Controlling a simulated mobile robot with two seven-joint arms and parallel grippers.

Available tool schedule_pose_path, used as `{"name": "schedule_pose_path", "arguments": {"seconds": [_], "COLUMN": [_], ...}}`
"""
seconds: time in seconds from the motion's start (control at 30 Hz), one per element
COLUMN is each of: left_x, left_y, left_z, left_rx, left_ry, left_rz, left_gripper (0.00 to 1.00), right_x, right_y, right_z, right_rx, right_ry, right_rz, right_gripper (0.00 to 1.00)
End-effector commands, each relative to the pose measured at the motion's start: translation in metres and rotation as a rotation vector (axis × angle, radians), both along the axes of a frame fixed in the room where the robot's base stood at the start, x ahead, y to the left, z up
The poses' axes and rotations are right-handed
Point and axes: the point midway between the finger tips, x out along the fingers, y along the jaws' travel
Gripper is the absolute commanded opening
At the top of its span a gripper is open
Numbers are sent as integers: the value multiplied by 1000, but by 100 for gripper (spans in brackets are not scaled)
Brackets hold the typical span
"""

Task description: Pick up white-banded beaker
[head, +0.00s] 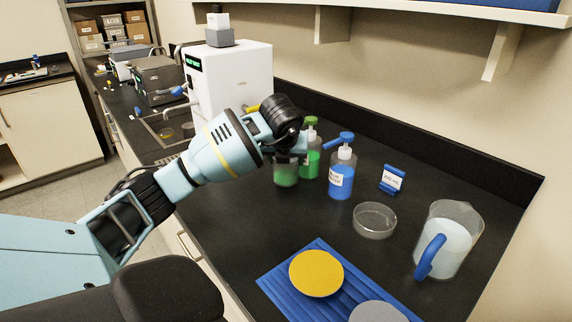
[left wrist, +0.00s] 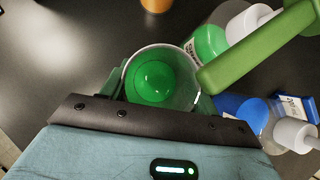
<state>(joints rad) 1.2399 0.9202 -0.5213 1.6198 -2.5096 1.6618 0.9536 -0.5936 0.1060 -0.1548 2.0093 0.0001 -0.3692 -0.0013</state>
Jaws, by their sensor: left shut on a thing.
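A clear beaker (head: 286,173) with green liquid stands on the black bench beside the pump bottles in the head view. It also shows from above in the left wrist view (left wrist: 155,80), with its round rim and green contents between my fingers. I cannot make out a white band on it clearly. My left gripper (head: 290,153) is shut on this beaker near its upper part, and my wrist hides some of it. I cannot tell whether its base touches the bench. My right gripper is not in view.
A green pump bottle (head: 312,160) and a blue pump bottle (head: 341,178) stand close right of the beaker. A blue sign (head: 392,179), glass dish (head: 374,221) and blue-handled pitcher (head: 446,240) stand further right. A blue mat (head: 275,283) holds yellow and grey discs.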

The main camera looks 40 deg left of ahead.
Motion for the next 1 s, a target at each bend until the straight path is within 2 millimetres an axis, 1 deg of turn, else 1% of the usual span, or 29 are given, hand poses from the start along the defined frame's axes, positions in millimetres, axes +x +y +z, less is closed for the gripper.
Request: {"name": "schedule_pose_path", "arguments": {"seconds": [0.1, 0.13, 0.17, 0.27, 0.47, 0.8, 1.0], "left_x": [1, 0, -5, -17, -45, -102, -130], "left_y": [0, 0, -1, -3, -10, -23, -30], "left_z": [18, 20, 18, 19, 21, 25, 28], "left_rx": [0, 0, 1, 1, 3, 4, 4], "left_ry": [-4, -3, 1, 0, 1, 3, 4], "left_rz": [-1, -1, -1, -2, -2, -3, -1], "left_gripper": [31, 31, 31, 31, 31, 31, 31], "right_x": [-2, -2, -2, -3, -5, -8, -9], "right_y": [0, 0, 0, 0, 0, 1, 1], "right_z": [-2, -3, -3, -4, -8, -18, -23], "right_rx": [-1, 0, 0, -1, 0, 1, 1], "right_ry": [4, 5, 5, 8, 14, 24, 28], "right_rz": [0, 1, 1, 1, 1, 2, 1], "right_gripper": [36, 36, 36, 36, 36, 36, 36]}}
